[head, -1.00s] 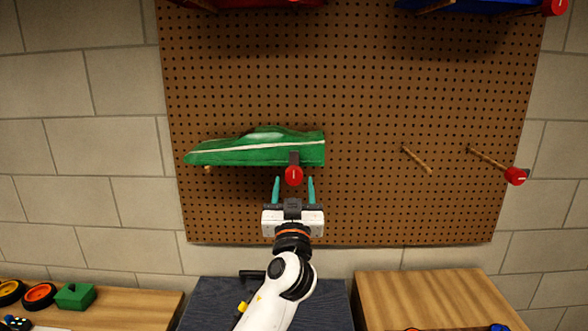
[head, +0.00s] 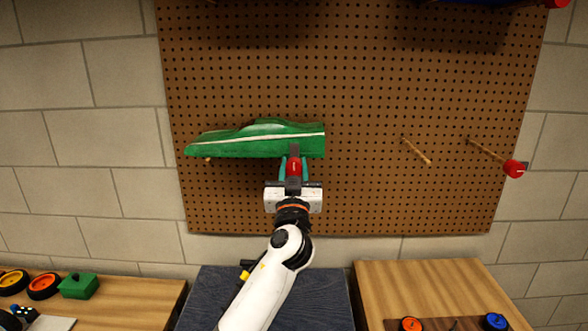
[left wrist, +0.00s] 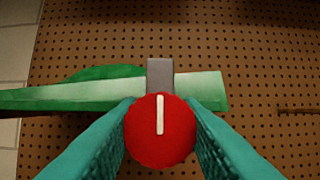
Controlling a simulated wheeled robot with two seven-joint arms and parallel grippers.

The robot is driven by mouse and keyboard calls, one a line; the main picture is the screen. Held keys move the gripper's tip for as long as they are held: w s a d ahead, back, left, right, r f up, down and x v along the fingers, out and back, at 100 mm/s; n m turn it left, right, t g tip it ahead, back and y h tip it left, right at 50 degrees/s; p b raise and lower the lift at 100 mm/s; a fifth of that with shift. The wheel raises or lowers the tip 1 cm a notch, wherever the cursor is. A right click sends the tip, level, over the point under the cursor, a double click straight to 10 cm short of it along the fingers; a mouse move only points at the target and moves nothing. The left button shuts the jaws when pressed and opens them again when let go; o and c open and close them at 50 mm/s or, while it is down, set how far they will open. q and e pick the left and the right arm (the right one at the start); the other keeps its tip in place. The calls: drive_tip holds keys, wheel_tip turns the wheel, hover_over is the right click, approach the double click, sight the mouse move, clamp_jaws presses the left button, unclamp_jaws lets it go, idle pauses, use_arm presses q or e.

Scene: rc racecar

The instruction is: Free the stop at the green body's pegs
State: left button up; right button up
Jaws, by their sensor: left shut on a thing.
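The green body (head: 255,140) with a white stripe rests on pegs on the pegboard; one peg end (head: 208,159) shows under its left part. The red round stop (head: 294,166) with a grey upright tab sits in front of the body's right part. In the left wrist view the stop (left wrist: 160,131) shows a white vertical mark, and its grey tab (left wrist: 160,75) stands up before the green body (left wrist: 80,92). My left gripper (head: 294,172) is shut on the stop, with a teal finger on each side of it. My right gripper is not in view.
Wooden tops (head: 420,280) and a dark top (head: 215,300) lie below. Orange wheels and a green block (head: 79,286) lie at lower left.

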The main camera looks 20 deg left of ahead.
use_arm(q)
drive_tip(key=shift+m, duration=0.5)
drive_tip(key=m+h+p, duration=0.1)
drive_tip(key=m, duration=0.1)
drive_tip(key=m+h+p, duration=0.1)
drive_tip(key=m, duration=0.1)
drive_tip(key=shift+r+h, duration=0.2)
drive_tip(key=shift+h, duration=0.2)
drive_tip(key=m+h+p, duration=0.2)
drive_tip(key=m+p, duration=0.2)
drive_tip(key=m, duration=0.1)
drive_tip(key=m+g+h+p, duration=0.1)
drive_tip(key=m+h+p, duration=0.1)
drive_tip(key=m+p, duration=0.3)
drive_tip(key=shift+r+m+p, duration=0.1)
drive_tip(key=shift+m+p, duration=0.2)
drive_tip(key=shift+m, duration=0.2)
drive_tip(key=m+g+h+p, duration=0.1)
drive_tip(key=m, duration=0.1)
drive_tip(key=shift+f+m, duration=0.2)
drive_tip(key=shift+m, duration=0.2)
drive_tip(key=shift+f+m+g, duration=0.1)
drive_tip(key=shift+m+g, duration=0.7)
drive_tip(key=shift+m, duration=1)
drive_tip(key=o, duration=1)
